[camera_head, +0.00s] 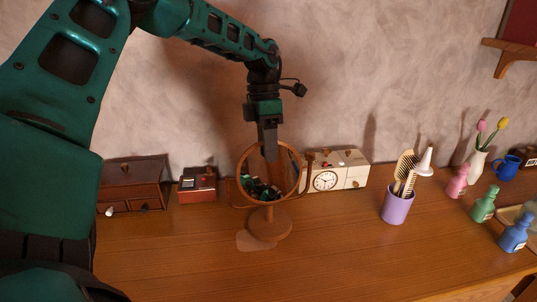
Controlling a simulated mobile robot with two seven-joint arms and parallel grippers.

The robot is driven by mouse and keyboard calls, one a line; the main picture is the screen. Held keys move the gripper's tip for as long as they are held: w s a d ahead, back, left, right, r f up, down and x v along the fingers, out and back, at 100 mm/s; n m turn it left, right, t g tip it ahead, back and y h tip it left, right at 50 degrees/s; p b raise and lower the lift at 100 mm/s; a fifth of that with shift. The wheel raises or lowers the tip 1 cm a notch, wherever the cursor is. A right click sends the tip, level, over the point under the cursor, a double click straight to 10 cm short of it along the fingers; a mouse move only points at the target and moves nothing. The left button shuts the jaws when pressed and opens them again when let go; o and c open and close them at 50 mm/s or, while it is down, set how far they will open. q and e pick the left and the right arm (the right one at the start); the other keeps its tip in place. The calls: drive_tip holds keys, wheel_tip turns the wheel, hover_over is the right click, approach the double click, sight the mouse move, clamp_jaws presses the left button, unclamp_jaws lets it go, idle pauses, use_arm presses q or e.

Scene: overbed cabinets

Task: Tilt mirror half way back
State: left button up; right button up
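A round mirror (268,186) with a wooden rim stands on a wooden base (268,224) on the table. Its glass faces me and shows a dark green reflection. My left gripper (268,153) points down at the mirror's top rim and overlaps it in the picture. I cannot tell whether its fingers touch the rim or whether they are apart. My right gripper is not in view.
A clock (325,180) and a white box (350,162) stand right of the mirror. A red box (197,186) and a brown drawer chest (133,186) stand left. A purple cup (397,207) holds combs. Bottles (484,205) stand at the right. The table front is clear.

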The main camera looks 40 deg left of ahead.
sight(270, 173)
use_arm(q)
drive_tip(key=shift+x, duration=1.1)
clamp_jaws()
